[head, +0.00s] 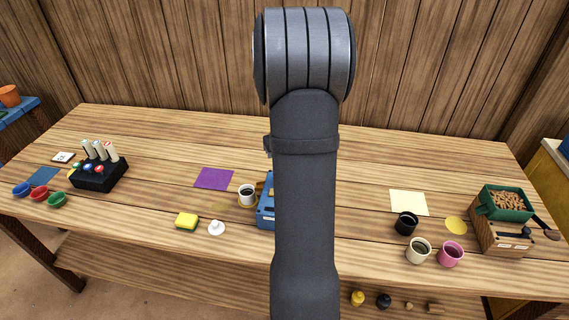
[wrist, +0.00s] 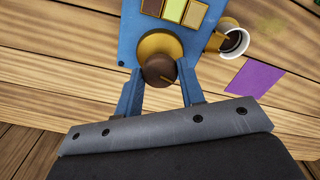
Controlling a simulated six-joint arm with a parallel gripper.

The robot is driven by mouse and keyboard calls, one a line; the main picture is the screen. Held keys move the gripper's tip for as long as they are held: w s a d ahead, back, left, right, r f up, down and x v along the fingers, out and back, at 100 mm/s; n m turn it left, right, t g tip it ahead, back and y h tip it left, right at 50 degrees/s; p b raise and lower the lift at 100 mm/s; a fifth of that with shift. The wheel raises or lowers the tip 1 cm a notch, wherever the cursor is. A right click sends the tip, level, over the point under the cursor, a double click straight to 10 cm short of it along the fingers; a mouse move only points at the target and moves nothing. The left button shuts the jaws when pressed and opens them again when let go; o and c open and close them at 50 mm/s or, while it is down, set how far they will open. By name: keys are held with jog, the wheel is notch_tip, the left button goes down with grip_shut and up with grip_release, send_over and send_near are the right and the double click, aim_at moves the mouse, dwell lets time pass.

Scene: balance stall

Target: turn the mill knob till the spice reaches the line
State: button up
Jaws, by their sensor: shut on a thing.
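A blue mill-like device (head: 265,212) stands near the middle of the table, mostly hidden behind my arm in the head view. In the wrist view its blue body (wrist: 130,40) carries a brass disc and a round brown knob (wrist: 158,68). My gripper (wrist: 160,78) is shut on the knob, one blue finger on each side. A white cup (head: 247,202) with dark contents stands beside the device; it also shows in the wrist view (wrist: 246,46), close to a brass spout. I cannot make out a fill line. The head view hides my gripper.
A purple sheet (head: 214,178), a sponge (head: 187,221) and a white knobbed piece (head: 216,228) lie left of the device. A black rack (head: 98,178) and small bowls are further left. Cups and a wooden box with a green hopper (head: 505,203) stand at the right.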

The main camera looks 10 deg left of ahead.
jog(key=shift+m, duration=0.6)
jog(key=o, duration=1)
jog(key=shift+r, duration=0.1)
notch_tip(320, 180, up, 17)
jog(key=shift+r, duration=0.15)
notch_tip(320, 180, down, 18)
jog(key=shift+r, duration=0.25)
jog(key=shift+r, duration=0.1)
